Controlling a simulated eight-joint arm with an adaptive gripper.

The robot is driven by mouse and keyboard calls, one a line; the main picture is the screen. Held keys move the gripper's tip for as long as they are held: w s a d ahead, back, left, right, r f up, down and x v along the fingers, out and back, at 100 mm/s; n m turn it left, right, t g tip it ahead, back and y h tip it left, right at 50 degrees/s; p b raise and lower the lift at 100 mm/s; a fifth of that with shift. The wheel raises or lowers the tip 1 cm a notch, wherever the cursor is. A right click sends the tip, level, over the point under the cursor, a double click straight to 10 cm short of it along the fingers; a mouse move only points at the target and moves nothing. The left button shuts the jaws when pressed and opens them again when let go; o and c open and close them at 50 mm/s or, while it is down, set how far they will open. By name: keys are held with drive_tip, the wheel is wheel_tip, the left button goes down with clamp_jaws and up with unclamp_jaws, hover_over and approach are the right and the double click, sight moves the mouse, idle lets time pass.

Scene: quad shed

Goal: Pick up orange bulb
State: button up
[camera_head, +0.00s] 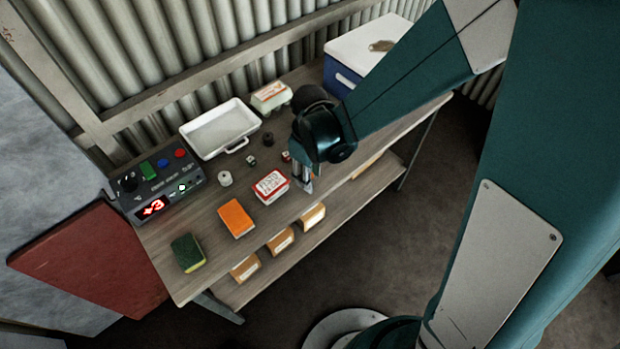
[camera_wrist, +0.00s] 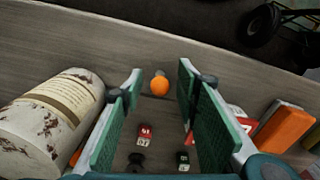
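The orange bulb (camera_wrist: 159,86) is a small round orange ball with a greyish end, lying on the wooden bench in the wrist view. It appears between and beyond the tips of my gripper (camera_wrist: 160,70). The green-padded fingers are wide apart and nothing is held. In the head view my gripper (camera_head: 303,183) points down over the bench near its front edge, right of a red-and-white box (camera_head: 271,186). I cannot make out the bulb there; the gripper and arm may hide it.
In the wrist view, a rusty white can (camera_wrist: 45,125) lies close to the left finger. Small red (camera_wrist: 147,133) and dark green (camera_wrist: 183,160) pieces sit nearer. An orange block (camera_wrist: 284,130) is right. In the head view, a white tray (camera_head: 240,146) and blue-white cooler (camera_head: 345,78) stand behind.

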drive_tip(key=shift+f, duration=0.35)
idle(0.3)
drive_tip(key=c, duration=0.7)
